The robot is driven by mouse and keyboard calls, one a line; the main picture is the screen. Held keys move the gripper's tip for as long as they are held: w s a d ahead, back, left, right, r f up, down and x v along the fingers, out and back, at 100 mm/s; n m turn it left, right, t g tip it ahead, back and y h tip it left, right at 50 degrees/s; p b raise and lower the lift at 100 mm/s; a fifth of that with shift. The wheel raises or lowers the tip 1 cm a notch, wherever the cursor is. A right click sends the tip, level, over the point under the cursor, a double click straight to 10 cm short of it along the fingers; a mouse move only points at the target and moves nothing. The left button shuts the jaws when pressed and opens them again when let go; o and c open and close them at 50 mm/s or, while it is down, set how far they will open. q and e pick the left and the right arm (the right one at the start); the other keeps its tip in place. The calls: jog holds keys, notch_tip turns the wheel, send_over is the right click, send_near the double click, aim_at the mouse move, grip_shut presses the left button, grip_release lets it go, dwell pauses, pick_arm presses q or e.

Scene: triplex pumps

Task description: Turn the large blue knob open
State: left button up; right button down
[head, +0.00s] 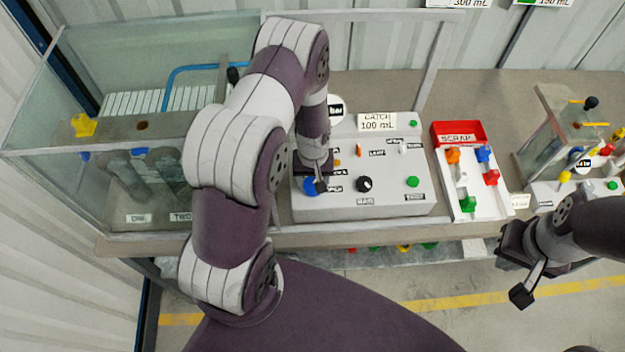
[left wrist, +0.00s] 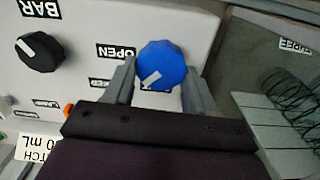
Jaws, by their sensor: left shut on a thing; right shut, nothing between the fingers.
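The large blue knob (head: 310,187) sits at the front left of the grey control panel (head: 390,205). In the left wrist view the knob (left wrist: 163,62) is between my left gripper's fingers (left wrist: 160,88), which are shut on it from both sides. Its white pointer mark slants to the lower left of that picture, below the OPEN label (left wrist: 116,52) and toward a second, partly hidden label (left wrist: 102,83). In the head view my left gripper (head: 319,182) partly covers the knob. My right gripper (head: 522,294) is shut and empty, off the bench's front right.
A black knob (head: 364,184) and green buttons are on the same panel. A glass-walled tank (head: 125,215) stands close on the left. A white tray (head: 458,204) with coloured parts and a red scrap bin (head: 458,133) are right of the panel. Another apparatus (head: 555,130) stands at far right.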

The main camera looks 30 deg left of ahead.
pick_arm(q)
jog(key=m+b, duration=0.1)
jog(key=m, duration=0.3)
jog(key=shift+w+d, duration=0.1)
jog(key=shift+d+r+m+b, duration=0.1)
jog(key=shift+m+b, duration=0.4)
jog(key=shift+m, duration=2.3)
jog(key=o, duration=1)
jog(key=shift+o, duration=0.2)
jog(key=shift+r, duration=0.2)
notch_tip(320, 180, up, 12)
jog(key=b, duration=0.3)
jog(key=shift+r, duration=0.1)
